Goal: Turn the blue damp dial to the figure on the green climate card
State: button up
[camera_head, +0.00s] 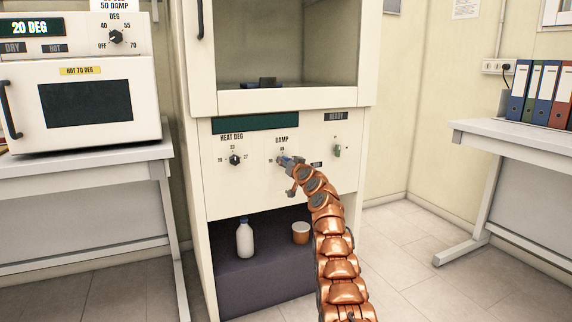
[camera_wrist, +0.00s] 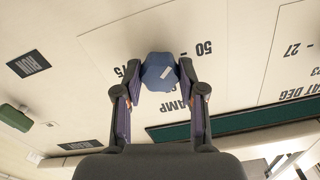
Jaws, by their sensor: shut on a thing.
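The blue damp dial (camera_wrist: 158,72) is on the white cabinet front, under the word DAMP, in the head view (camera_head: 283,161). My gripper (camera_wrist: 160,78) is shut on it, one finger on each side; my gripper also shows at the panel in the head view (camera_head: 289,162). In the wrist view the panel is upside down, and the dial's white mark lies off centre toward the printed 50. A 75 is printed on the other side. A label reading 50 DAMP (camera_head: 115,5) is cut off at the top edge; I cannot tell whether it is the green climate card.
A black HEAT DEG dial (camera_head: 235,159) is left of the damp dial, and a green switch (camera_head: 337,151) is right of it. A dark green display (camera_head: 255,123) is above. A white bottle (camera_head: 244,239) and an orange cup (camera_head: 300,232) stand in the open shelf below.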

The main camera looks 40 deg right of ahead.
jog(key=m+b, duration=0.2)
jog(key=m, duration=0.5)
jog(key=shift+f+m+b, duration=0.15)
jog(key=shift+m+b, duration=0.15)
dwell(0.3)
jog(key=o, duration=1.1)
jog(key=shift+o, duration=0.2)
